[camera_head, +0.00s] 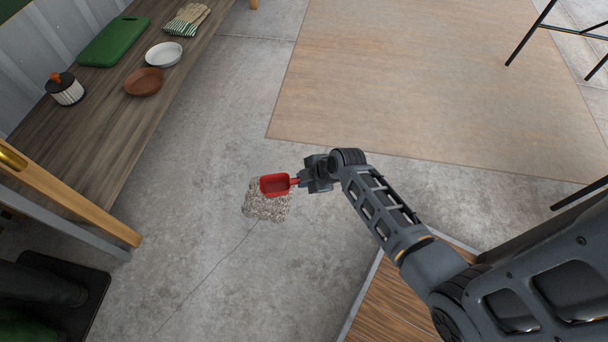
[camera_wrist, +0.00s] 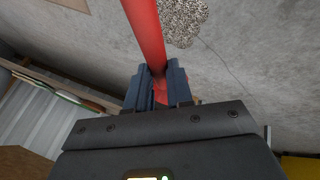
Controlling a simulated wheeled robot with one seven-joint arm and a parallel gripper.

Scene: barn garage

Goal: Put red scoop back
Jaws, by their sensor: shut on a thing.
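The red scoop (camera_head: 275,185) is held out to the left of my gripper (camera_head: 304,181) in the head view. My gripper is shut on its handle, and the red handle (camera_wrist: 146,35) runs up between the two fingers (camera_wrist: 158,82) in the wrist view. The scoop appears to be above a patch of grey gravel-like material (camera_head: 267,207) on the concrete floor. The exact height of the scoop over the patch cannot be told. The scoop's pan is out of the wrist view.
A wooden bench (camera_head: 98,125) at the left bears a green board (camera_head: 113,41), a white bowl (camera_head: 164,54), a brown bowl (camera_head: 144,82), a striped pot (camera_head: 65,89) and gloves (camera_head: 187,19). A beige rug (camera_head: 430,80) lies beyond. Concrete floor (camera_head: 200,225) is mostly clear.

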